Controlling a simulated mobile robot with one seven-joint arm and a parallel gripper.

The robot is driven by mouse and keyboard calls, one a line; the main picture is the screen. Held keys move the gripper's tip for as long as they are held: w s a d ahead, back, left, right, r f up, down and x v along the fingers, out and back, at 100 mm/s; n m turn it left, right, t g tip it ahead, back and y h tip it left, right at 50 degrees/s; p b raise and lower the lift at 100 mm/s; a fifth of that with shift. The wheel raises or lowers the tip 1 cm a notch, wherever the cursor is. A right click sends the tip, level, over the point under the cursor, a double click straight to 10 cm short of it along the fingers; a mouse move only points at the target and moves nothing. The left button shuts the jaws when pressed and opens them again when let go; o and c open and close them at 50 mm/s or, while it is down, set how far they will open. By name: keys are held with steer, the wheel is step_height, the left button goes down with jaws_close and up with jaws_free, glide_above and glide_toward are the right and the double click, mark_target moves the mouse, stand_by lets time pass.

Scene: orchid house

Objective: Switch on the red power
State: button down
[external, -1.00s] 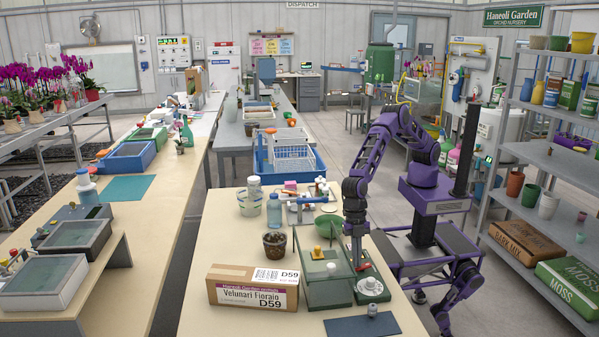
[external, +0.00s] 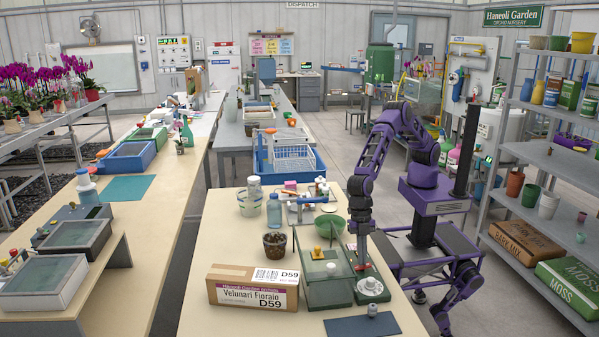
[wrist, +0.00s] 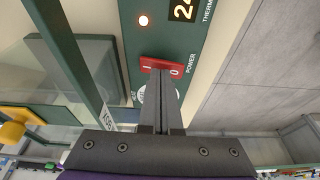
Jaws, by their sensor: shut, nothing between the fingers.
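The red power switch (wrist: 176,69) is a rocker marked I on the left and 0 on the right, on a green panel (wrist: 190,45) in the wrist view. A round lamp (wrist: 144,20) above it glows orange-white. My gripper (wrist: 160,76) is shut and empty, its fingertips overlapping the lower edge of the switch. I cannot tell whether they touch it, or which side is pressed. In the external view my gripper (external: 362,263) points down over the green unit (external: 372,297) at the bench's right edge, largely hiding the switch.
A glass-walled green tank (external: 328,290) stands directly left of the unit. A cardboard box (external: 253,288) and a dark pot (external: 274,244) are further left. A blue-grey mat (external: 350,328) lies in front, with a small metal weight (external: 372,310) near it. The floor is right of the bench.

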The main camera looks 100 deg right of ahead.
steer(key=r, duration=0.1)
steer(key=r+p, duration=0.1)
steer(key=r, duration=0.1)
steer(key=r+p, duration=0.1)
steer(key=shift+w+r, duration=0.15)
steer(key=shift+w, duration=0.25)
steer(key=w+d+r, duration=0.2)
steer(key=w+r, duration=0.1)
steer(key=r, duration=0.5)
steer(key=shift+d+r, duration=0.3)
steer(key=shift+d, duration=0.1)
steer(key=shift+w, duration=0.1)
